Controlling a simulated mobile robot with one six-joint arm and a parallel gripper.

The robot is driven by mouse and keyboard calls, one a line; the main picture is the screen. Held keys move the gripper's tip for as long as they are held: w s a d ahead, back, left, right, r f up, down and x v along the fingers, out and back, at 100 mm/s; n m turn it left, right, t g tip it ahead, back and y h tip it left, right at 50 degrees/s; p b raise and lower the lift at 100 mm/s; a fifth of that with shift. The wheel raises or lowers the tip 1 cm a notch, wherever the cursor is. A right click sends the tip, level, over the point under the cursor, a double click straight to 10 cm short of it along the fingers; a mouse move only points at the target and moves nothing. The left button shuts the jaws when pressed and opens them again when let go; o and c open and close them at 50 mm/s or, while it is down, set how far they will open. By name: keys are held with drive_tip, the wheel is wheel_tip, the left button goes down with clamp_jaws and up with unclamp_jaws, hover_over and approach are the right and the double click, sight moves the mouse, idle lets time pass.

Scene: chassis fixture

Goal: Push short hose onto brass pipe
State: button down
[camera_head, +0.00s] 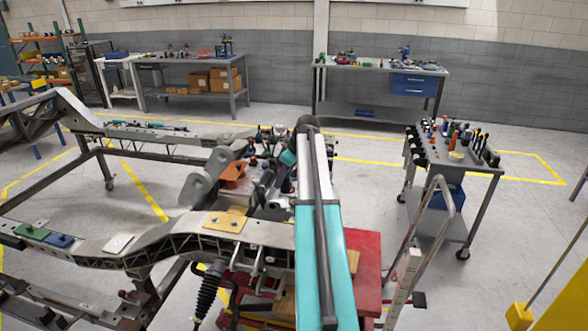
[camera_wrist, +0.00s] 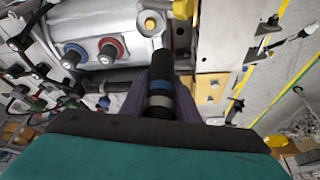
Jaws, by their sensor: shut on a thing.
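The short hose (camera_wrist: 161,68) is black with a blue band and a pale band. In the wrist view it stands between the two dark purple fingers of my gripper (camera_wrist: 160,97), which is shut on it. Its free end points up the picture, toward a metal housing. A short brass-coloured cylinder (camera_wrist: 183,9), probably the brass pipe, shows at the top edge, above and slightly right of the hose end. The two look apart in the picture; their depth gap I cannot tell. In the head view my teal arm hides most of the gripper and the hose.
The silver housing (camera_wrist: 118,20) carries a blue-ringed fitting (camera_wrist: 74,55) and a red-ringed fitting (camera_wrist: 110,50), left of the hose. The chassis frame (camera_head: 170,240) surrounds the work area. A tool cart (camera_head: 478,168) and a ladder-like frame (camera_head: 408,262) stand to the right.

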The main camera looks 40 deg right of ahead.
drive_tip(key=d, duration=0.1)
drive_tip(key=s+d, duration=0.1)
drive_tip(key=d, duration=0.1)
drive_tip(key=shift+s+d+r, duration=0.2)
drive_tip(key=shift+f, duration=0.15)
drive_tip(key=shift+f+b, duration=0.6)
drive_tip(key=shift+f, duration=1.4)
drive_tip(key=shift+s+b, duration=0.15)
drive_tip(key=shift+b, duration=0.15)
drive_tip(key=shift+f+b, duration=0.95)
drive_tip(key=shift+f, duration=0.95)
idle(0.5)
drive_tip(key=c, duration=1.3)
unclamp_jaws()
